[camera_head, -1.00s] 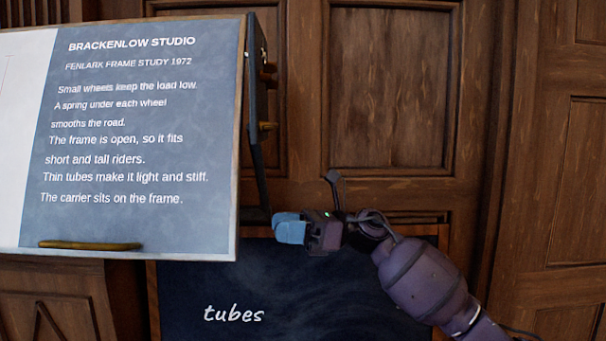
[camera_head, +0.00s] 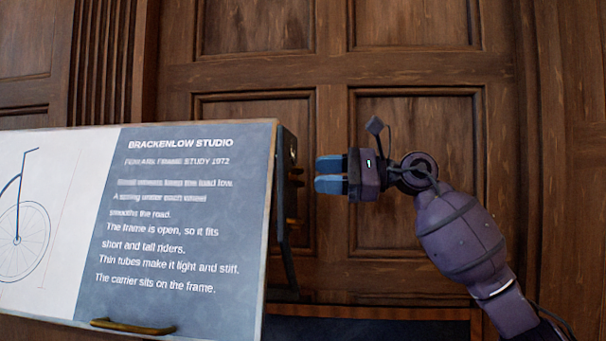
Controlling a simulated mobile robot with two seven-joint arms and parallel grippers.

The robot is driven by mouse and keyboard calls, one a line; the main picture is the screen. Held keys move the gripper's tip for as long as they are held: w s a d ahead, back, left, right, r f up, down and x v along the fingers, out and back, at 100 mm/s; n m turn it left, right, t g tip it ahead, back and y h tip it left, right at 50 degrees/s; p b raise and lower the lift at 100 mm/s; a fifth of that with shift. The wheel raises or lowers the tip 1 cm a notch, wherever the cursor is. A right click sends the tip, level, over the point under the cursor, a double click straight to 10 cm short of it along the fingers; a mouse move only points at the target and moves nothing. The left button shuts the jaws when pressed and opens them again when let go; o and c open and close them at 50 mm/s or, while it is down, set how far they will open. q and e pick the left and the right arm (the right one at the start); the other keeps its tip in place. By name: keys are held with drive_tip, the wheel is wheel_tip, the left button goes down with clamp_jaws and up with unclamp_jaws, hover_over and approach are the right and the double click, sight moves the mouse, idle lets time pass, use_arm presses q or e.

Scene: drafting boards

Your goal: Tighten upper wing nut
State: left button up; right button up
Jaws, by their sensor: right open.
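The tilted drafting board (camera_head: 190,240) fills the lower left, with a drawing and printed text on its face. At its right edge is a dark side bracket (camera_head: 286,200). Small brownish hardware, seemingly the upper wing nut (camera_head: 295,172), sticks out from the bracket, with a brass-coloured knob (camera_head: 293,222) lower down. My right gripper (camera_head: 320,174) is open and empty, its two blue fingers pointing left. It is just right of the upper wing nut at about the same height, with a small gap in the picture. Depth is hard to judge. My left gripper is out of view.
A brass handle (camera_head: 133,327) sits on the board's lower edge. A dark wood-framed panel (camera_head: 375,327) shows at the bottom, below the gripper. Panelled wooden doors (camera_head: 420,125) stand behind. The space above the board and around the gripper looks clear.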

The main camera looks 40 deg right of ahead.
sight(302, 171)
drive_tip(key=shift+x, duration=2.3)
clamp_jaws()
